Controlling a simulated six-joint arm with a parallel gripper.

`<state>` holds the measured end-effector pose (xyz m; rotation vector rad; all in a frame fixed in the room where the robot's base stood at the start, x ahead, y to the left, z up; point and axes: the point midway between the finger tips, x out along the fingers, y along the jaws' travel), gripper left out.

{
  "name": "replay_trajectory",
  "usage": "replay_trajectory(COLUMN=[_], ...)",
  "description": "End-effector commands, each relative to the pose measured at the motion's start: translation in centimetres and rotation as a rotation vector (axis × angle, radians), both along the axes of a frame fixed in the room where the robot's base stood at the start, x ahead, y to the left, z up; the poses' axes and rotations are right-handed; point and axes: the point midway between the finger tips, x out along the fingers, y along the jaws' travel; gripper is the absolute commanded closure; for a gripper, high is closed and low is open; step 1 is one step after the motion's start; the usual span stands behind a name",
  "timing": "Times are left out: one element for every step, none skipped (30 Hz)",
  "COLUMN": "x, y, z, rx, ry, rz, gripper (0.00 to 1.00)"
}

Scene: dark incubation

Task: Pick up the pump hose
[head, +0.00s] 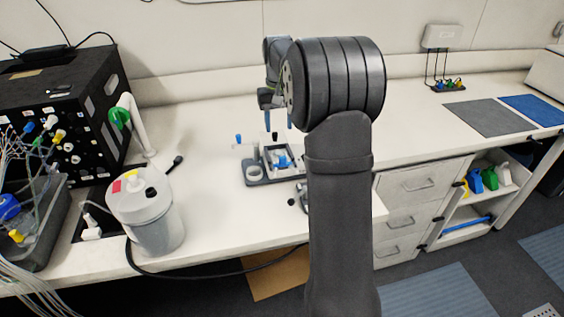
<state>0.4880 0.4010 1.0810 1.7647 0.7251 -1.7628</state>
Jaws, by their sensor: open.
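A black hose (190,275) comes from beside the white canister (150,225), bends at the front edge of the bench and runs right below it until my arm hides it. I cannot tell for sure that this is the pump hose. A short black-tipped piece (175,162) lies on the bench behind the canister, and may be a hose end. My gripper (272,118) is partly hidden behind my arm. It is open, above the back of the bench, to the right of and well apart from the hose. I see nothing held in it.
A black box (75,110) with colored connectors and a green-and-white holder (122,115) stand left. A grey bin (40,225) with tubes is front left. A small fixture tray (258,178) sits below my gripper. The bench between canister and tray is clear.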

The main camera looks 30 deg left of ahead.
Motion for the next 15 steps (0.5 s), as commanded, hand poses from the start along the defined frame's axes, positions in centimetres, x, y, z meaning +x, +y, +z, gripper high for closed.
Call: replay_trajectory(x=[-0.5, -0.9, -1.4, -1.7, -2.0, -2.3, -2.5, -2.7, -2.9, -2.9, -2.9, -2.9, -2.9, -3.0, -2.9], y=[-0.5, -0.9, -1.3, -1.6, -1.9, -2.2, -2.4, -2.6, -2.7, -2.7, -2.8, -2.8, -2.8, -2.8, -2.8], z=[2.7, 3.9, 5.5, 6.5, 7.4, 8.3, 8.8, 9.1, 9.2, 9.0, 8.7, 8.0, 7.4, 6.8, 5.9], rx=[0.006, 0.006, 0.005, 0.004, 0.004, 0.002, 0.002, 0.001, -0.001, -0.002, -0.004, -0.004, -0.004, -0.004, -0.004], ry=[-0.008, -0.007, -0.006, -0.004, -0.004, -0.002, -0.002, -0.001, 0.001, 0.002, 0.004, 0.004, 0.004, 0.004, 0.004], rz=[0.000, 0.000, 0.000, 0.000, 0.000, 0.000, 0.000, 0.000, 0.000, 0.000, 0.000, 0.000, 0.000, 0.000, 0.000], gripper=[0.53, 0.53, 0.53, 0.53, 0.53, 0.53, 0.53, 0.53, 0.53, 0.53, 0.53, 0.53, 0.53, 0.53, 0.53])
